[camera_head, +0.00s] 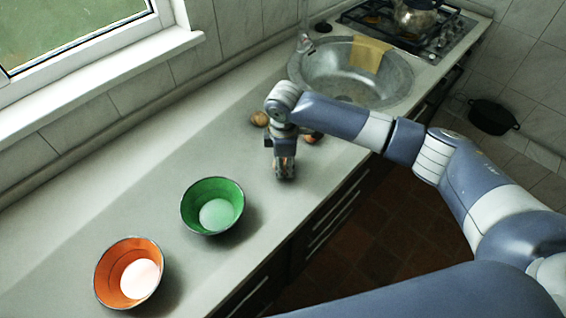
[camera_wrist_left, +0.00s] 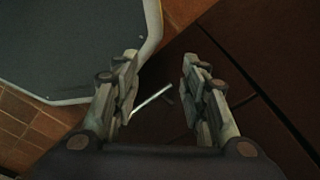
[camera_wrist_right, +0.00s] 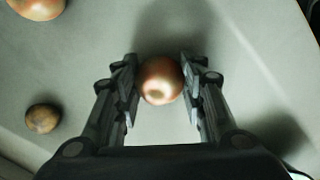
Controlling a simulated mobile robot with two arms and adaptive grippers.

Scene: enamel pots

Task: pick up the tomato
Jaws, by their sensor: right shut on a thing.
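The tomato (camera_wrist_right: 160,80), round and orange-red with a pale patch, sits between the fingers of my right gripper (camera_wrist_right: 158,82) in the right wrist view. The fingers touch it on both sides, shut on it. In the head view my right gripper (camera_head: 285,172) points down at the worktop, right of the green bowl; I cannot make out the tomato there. My left gripper (camera_wrist_left: 158,85) is open and empty above the brown floor in the left wrist view; it is outside the head view.
Two more round things, one reddish (camera_wrist_right: 37,8) and one brown (camera_wrist_right: 42,118), lie left of my right gripper. Behind are a sink (camera_head: 310,88) and a hob (camera_head: 440,45).

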